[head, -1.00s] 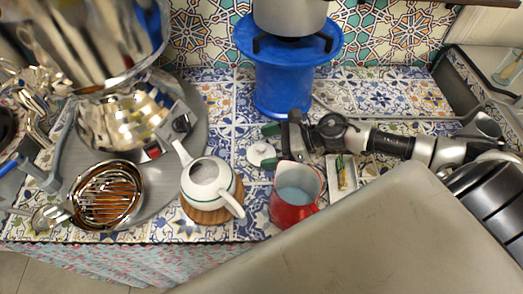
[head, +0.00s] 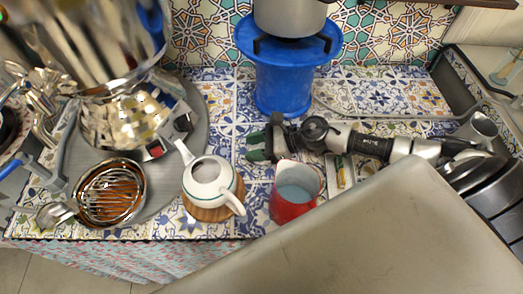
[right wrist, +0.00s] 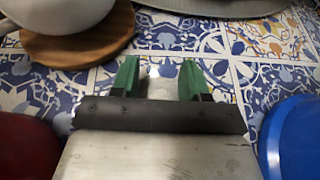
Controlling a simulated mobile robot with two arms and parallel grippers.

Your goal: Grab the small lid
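The small lid is not clearly visible in the head view, where my right gripper (head: 257,147) covers its place on the tiled counter. In the right wrist view, a pale patch (right wrist: 163,72) shows between the green fingertips; it may be the lid, but is too blurred to be sure. The right gripper is open, its fingers (right wrist: 159,78) apart and low over the tiles. A white teapot (head: 209,180), open on top, stands on a round wooden board (head: 208,211) left of the gripper.
A red pitcher (head: 288,206) stands just in front of the right gripper. A blue stand (head: 283,88) bearing a pot (head: 290,15) is behind it. The large samovar (head: 115,115) is on a grey tray (head: 197,103) at left. A strainer bowl (head: 110,191) sits nearby.

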